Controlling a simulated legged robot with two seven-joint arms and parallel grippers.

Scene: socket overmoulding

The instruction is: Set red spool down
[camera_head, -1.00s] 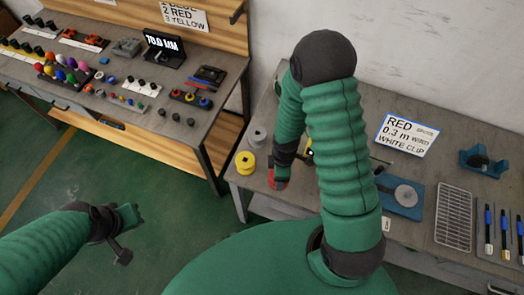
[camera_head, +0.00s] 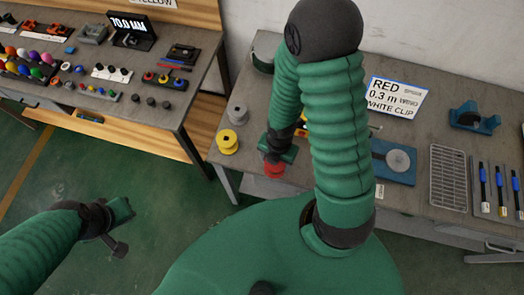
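The red spool (camera_head: 274,169) hangs at the tip of my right gripper (camera_head: 274,158), near the left front edge of the right-hand table. My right gripper appears shut on it from above; the arm and wrist hide part of the fingers. I cannot tell whether the spool touches the tabletop. The yellow spool (camera_head: 228,142) and a grey spool (camera_head: 238,113) stand to its left on the same table. My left gripper (camera_head: 121,230) is away at the lower left, over the green floor, with nothing visible in it; its finger opening is unclear.
Another bench (camera_head: 190,85) with many small parts stands at the upper left, across a gap.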

